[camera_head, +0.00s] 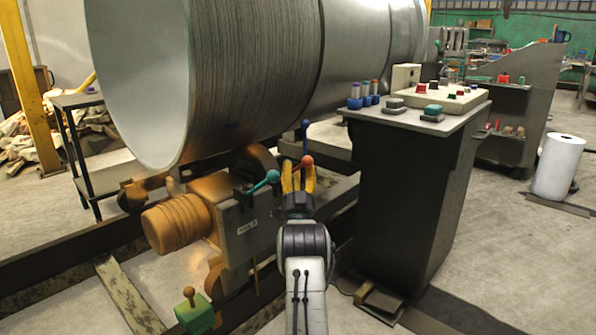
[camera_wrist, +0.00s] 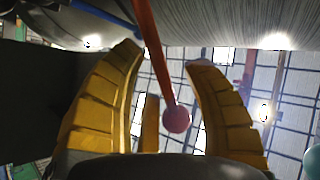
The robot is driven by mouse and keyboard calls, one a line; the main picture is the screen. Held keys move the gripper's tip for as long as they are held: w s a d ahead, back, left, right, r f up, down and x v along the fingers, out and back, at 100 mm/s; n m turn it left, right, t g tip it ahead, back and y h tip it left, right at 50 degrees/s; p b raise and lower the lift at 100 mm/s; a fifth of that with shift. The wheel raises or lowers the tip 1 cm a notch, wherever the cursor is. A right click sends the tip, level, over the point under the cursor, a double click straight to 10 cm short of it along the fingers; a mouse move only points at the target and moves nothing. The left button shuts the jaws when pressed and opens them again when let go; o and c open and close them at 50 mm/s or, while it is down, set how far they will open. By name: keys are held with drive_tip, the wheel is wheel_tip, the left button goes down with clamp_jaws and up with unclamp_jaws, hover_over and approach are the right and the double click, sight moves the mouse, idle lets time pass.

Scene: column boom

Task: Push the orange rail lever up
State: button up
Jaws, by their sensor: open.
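The orange lever (camera_head: 307,160) stands on the machine beneath the big metal drum, its ball knob at the yellow fingers of my gripper (camera_head: 298,173). In the wrist view the orange lever's rod (camera_wrist: 153,45) comes down from the top edge, and its ball lies between my two spread fingers. My gripper (camera_wrist: 163,56) is open, a finger on each side of the lever. I cannot tell whether either finger touches it. The lever's lower end is hidden in the head view.
A teal-knobbed lever (camera_head: 271,177) is close to the left of my gripper, and a blue lever (camera_head: 305,126) rises just behind. The drum (camera_head: 255,70) hangs over the machine. A dark control console (camera_head: 410,190) stands to the right. A green box (camera_head: 195,314) with an orange knob sits lower left.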

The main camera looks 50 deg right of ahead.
drive_tip(key=shift+o, duration=0.3)
clamp_jaws()
idle(0.4)
